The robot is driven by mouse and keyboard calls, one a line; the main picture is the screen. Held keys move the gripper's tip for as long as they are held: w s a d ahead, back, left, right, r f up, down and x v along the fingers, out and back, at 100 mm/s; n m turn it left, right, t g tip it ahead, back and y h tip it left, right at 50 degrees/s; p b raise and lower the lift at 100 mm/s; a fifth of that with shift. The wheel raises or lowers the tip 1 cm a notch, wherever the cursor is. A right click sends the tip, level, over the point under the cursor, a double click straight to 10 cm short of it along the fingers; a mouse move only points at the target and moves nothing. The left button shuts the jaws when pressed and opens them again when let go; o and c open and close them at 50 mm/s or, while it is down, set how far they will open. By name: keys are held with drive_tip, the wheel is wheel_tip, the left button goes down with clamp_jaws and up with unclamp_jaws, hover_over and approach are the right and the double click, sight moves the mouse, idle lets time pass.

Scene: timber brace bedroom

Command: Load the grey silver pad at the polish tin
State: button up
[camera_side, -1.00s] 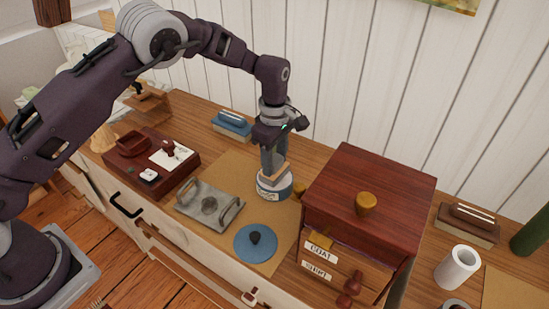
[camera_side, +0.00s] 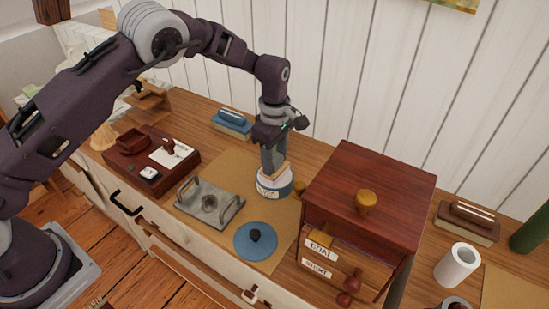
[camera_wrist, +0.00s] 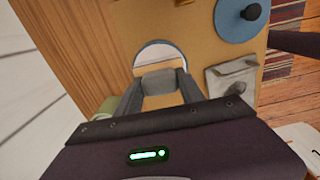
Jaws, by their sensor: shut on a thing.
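The polish tin (camera_side: 274,187), a round pale tin with a blue band and a label, stands on the tan mat beside the cabinet. My gripper (camera_side: 275,169) points down over it, shut on a pad (camera_side: 280,173) whose tan part shows low between the fingers. The pad is at the tin's top; whether it touches the contents is hidden. In the wrist view my gripper (camera_wrist: 160,85) has a grey block between its fingers, and the tin's pale round rim (camera_wrist: 160,50) shows just beyond. The blue lid (camera_side: 255,241) with a black knob lies apart in front.
A grey metal tray (camera_side: 210,203) with handles lies left of the lid. The dark red cabinet (camera_side: 368,190) with labelled drawers stands close on the right. A blue brush (camera_side: 232,124) lies behind left. A red-brown box (camera_side: 151,160) stands at the left.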

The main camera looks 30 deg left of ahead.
sight(275, 157)
drive_tip(key=shift+f, duration=0.1)
drive_tip(key=shift+r, duration=3.6)
